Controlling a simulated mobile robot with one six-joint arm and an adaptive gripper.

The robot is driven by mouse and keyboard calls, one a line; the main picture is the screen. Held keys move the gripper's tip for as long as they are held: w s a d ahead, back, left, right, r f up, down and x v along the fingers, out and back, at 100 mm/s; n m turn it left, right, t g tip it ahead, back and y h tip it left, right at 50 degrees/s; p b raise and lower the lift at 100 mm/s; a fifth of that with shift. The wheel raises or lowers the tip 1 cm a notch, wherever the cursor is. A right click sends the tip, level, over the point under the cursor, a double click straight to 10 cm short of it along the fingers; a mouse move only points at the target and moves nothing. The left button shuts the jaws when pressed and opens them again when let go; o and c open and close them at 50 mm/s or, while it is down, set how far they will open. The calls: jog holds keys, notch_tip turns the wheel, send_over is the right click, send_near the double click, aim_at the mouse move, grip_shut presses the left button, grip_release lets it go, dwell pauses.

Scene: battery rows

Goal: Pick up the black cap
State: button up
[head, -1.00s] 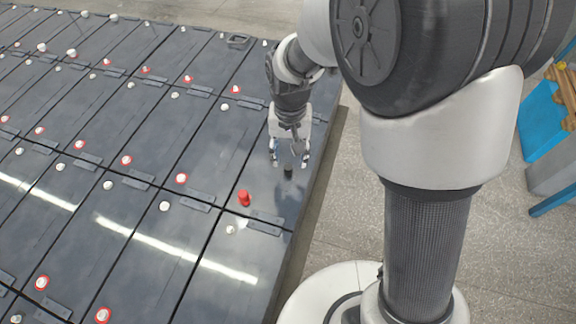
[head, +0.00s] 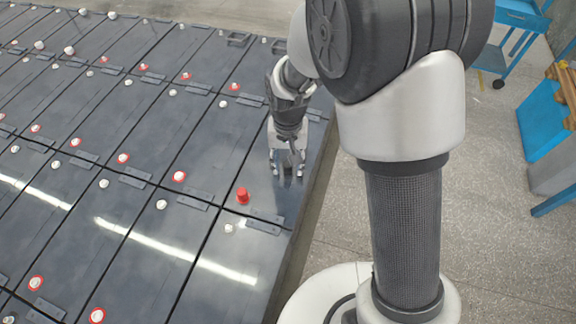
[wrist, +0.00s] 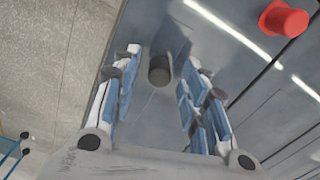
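The black cap (wrist: 160,70) stands on the dark battery top in the wrist view, in the gap between my fingers and near their tips. A clear space shows on each side of it, and no finger visibly touches it. My gripper (head: 286,172) points down at the right end of the battery rows, its fingers spread apart. In the head view the fingers mostly hide the cap. The gripper also shows in the wrist view (wrist: 165,62), with blue pads on both fingers.
A red cap (head: 243,196) stands to the left of my gripper; it shows at the upper right in the wrist view (wrist: 284,18). A white terminal (head: 229,228) and a flat bar (head: 264,226) lie nearer. Blue carts (head: 545,120) stand on the floor at right.

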aim_at(288, 165)
jog(key=c, duration=0.6)
notch_tip(288, 165, up, 20)
jog(key=p, duration=0.4)
jog(key=shift+p, duration=0.35)
